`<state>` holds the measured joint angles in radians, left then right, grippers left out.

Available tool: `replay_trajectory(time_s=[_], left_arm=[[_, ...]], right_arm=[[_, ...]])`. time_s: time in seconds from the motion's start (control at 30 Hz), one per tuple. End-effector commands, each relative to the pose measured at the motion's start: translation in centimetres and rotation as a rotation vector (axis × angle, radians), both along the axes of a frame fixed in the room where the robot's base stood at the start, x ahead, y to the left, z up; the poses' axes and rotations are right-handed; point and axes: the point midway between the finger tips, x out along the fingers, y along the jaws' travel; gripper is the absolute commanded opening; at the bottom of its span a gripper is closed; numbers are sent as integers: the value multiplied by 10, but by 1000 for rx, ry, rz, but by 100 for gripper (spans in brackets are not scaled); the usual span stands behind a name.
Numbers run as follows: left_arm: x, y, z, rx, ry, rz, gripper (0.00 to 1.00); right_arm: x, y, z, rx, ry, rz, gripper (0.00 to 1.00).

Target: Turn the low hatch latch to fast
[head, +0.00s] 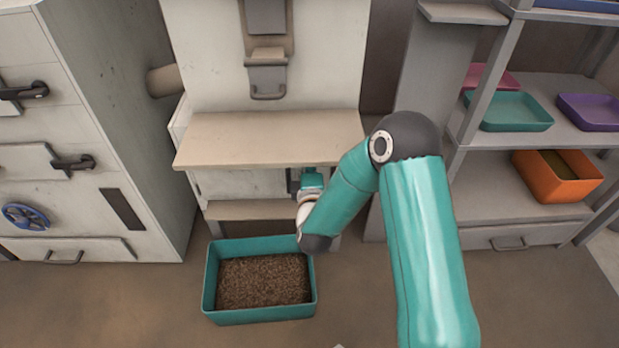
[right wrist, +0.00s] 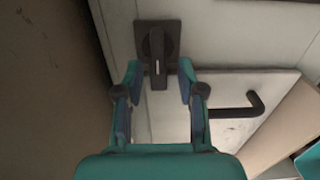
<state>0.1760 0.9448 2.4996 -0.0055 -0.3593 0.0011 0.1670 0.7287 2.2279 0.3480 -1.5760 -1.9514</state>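The latch (right wrist: 158,38) is a dark square plate with a black turning handle marked by a pale line, seen in the right wrist view. Its handle points down the picture toward my gripper. My right gripper (right wrist: 159,72) is open, with a finger on each side of the handle's end. I cannot tell whether either finger touches it. A pale hatch panel (right wrist: 228,84) with a black bent handle (right wrist: 243,106) lies beside the latch. In the head view my right arm reaches under the tan worktop, where the latch is hidden. My left gripper is out of view.
The tan worktop (head: 270,138) overhangs my right gripper. A teal bin of brown pellets (head: 210,285) stands on the floor below. A grey cabinet (head: 150,120) stands at left; a rack with trays and an orange bin (head: 590,188) stands at right.

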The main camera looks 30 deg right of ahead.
Motion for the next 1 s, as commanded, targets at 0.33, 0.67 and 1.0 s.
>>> replay_trajectory(time_s=[0.33,0.67,1.0], left_arm=[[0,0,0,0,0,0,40],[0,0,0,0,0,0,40],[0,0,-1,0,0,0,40]], right_arm=[[-55,37,-1,0,5,6,39],[-88,56,-1,-1,2,4,39],[-89,57,-1,-1,1,3,39]])
